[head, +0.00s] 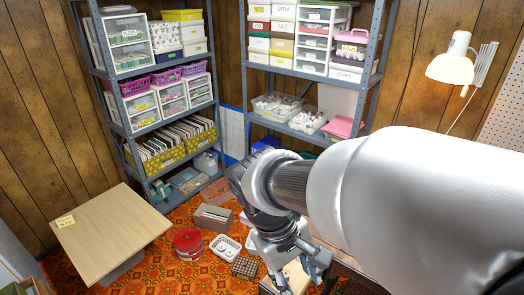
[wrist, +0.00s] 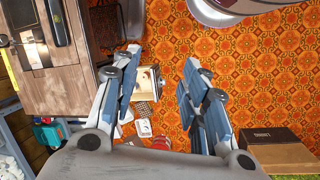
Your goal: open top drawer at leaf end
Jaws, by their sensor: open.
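In the wrist view, a brown wooden sewing cabinet (wrist: 55,92) stands at the left with a dark machine (wrist: 57,22) on top. A light, open-topped, drawer-like box (wrist: 147,90) shows between my fingers, with a small knob at its right edge. The left finger hides where it would meet the cabinet. My gripper (wrist: 161,57) is open, its fingers apart on either side of the box in the picture; I see no contact. In the head view, my gripper (head: 292,272) points down over a pale wooden surface (head: 298,277), mostly covered by my arm.
A pale wooden table (head: 110,235) with a yellow note stands at the left. A red round tin (head: 188,243), a white basket (head: 226,247) and a grey box (head: 213,217) lie on the orange carpet. Loaded shelves (head: 165,95) line the back. A brown box (wrist: 272,148) is at lower right.

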